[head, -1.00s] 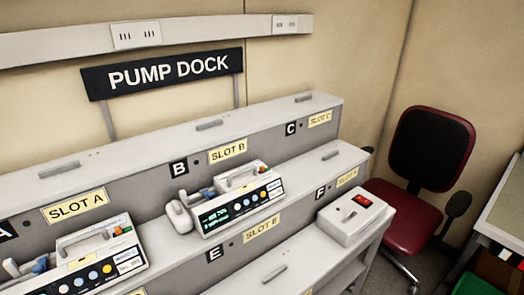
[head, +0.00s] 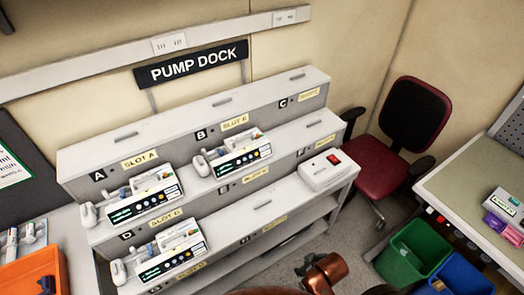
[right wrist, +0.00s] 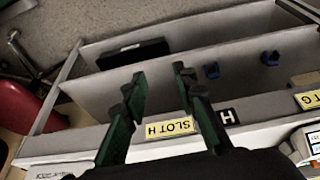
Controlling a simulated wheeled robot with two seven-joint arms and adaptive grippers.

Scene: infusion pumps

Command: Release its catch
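The stepped grey pump dock (head: 215,100) fills the middle of the head view. White pumps with lit screens sit on it: one by the slot B label (head: 240,153), one by slot A (head: 145,203), one by plate D (head: 172,256). No catch can be made out clearly on any of them. In the right wrist view my right gripper (right wrist: 160,76) is open and empty, its dark green fingers apart in front of the dock near the slot H label (right wrist: 170,128). My left gripper is not in view.
A white box with a red switch (head: 315,175) stands on the dock's right end. Red chair (head: 375,165), green bin (head: 415,250), blue bin (head: 460,275) and side table (head: 470,180) are on the right. An orange bin (head: 35,275) is at lower left. A black item (right wrist: 133,53) lies on the shelf.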

